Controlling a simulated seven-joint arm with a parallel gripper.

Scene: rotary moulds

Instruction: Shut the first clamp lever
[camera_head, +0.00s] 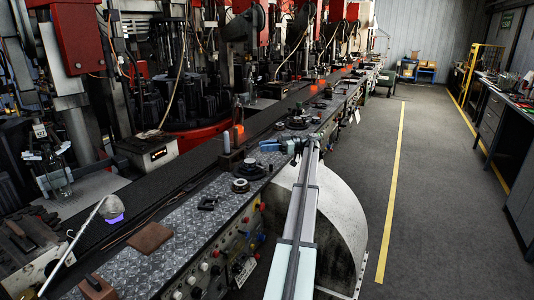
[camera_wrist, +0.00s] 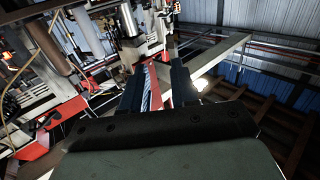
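My gripper (camera_head: 270,146) is at the end of my arm, over the metal bench near the middle of the head view, and points left toward the machines. In the wrist view, the two dark blue fingers of my gripper (camera_wrist: 157,86) stand apart with a gap between them. I see nothing held between them. I cannot make out for certain which part is the first clamp lever. A metal fixture with upright rods (camera_head: 56,172) stands at the left of the head view, away from my gripper.
The floor (camera_head: 435,200) to the right is clear.

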